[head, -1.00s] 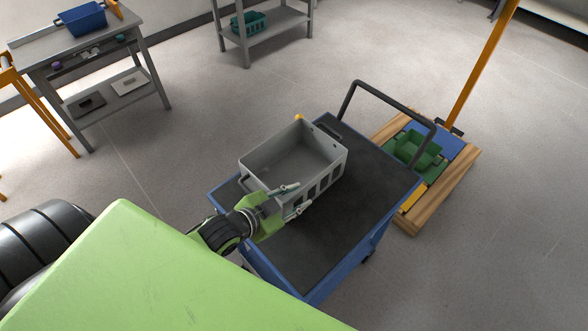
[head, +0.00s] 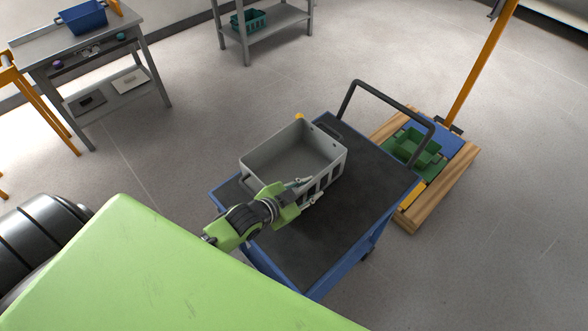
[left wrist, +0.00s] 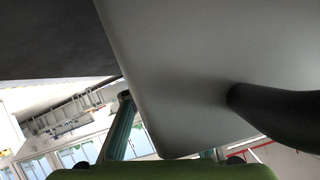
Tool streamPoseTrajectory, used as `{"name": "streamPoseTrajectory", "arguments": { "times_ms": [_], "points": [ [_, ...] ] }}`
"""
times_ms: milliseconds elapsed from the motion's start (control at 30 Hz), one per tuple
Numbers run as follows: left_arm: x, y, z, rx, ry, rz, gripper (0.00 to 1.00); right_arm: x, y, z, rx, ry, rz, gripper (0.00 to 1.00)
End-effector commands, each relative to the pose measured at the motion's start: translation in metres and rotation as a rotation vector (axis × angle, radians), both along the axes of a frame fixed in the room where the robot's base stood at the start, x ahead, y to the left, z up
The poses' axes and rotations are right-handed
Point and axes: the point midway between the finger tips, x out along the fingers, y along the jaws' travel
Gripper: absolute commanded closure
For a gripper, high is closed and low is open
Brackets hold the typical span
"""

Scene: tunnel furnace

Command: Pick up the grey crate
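The grey crate (head: 275,160) is an open, empty box with slotted sides. It sits upright on the dark top of the blue cart (head: 345,220). A dark handle shows at its far right end. My left gripper (head: 307,191) is at the crate's near side, its two fingers apart and close to the slotted wall. Contact cannot be made out. In the left wrist view the crate's grey wall (left wrist: 185,70) fills much of the picture, with a dark handle (left wrist: 275,112) at right and one teal finger at lower left. My right gripper is out of view.
The cart's push bar (head: 390,92) rises at the back right. Beyond it a wooden pallet (head: 435,200) carries green bins (head: 415,148). A workbench with a blue bin (head: 82,18) stands back left, and a shelf with a teal basket (head: 248,20) at the back. Floor between is clear.

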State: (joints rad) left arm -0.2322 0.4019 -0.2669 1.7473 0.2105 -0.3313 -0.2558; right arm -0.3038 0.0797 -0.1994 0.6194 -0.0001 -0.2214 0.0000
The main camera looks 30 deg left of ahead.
Motion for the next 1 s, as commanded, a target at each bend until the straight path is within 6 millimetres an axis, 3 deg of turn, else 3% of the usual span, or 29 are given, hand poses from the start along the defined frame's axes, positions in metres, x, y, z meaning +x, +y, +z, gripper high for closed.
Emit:
{"name": "streamPoseTrajectory", "arguments": {
  "times_ms": [33, 100, 767, 1000],
  "points": [
    [0.000, 0.000, 0.000, 0.000, 0.000, 0.000, 0.89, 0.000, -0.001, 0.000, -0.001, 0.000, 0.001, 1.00],
    [0.000, 0.000, 0.000, 0.000, 0.000, 0.000, 1.00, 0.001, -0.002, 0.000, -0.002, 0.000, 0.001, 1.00],
    [0.002, 0.001, 0.004, 0.003, -0.009, -0.001, 1.00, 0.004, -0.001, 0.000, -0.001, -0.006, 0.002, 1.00],
    [0.002, 0.001, 0.016, 0.001, -0.011, -0.001, 1.00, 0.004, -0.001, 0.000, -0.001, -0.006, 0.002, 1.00]
  ]
}}
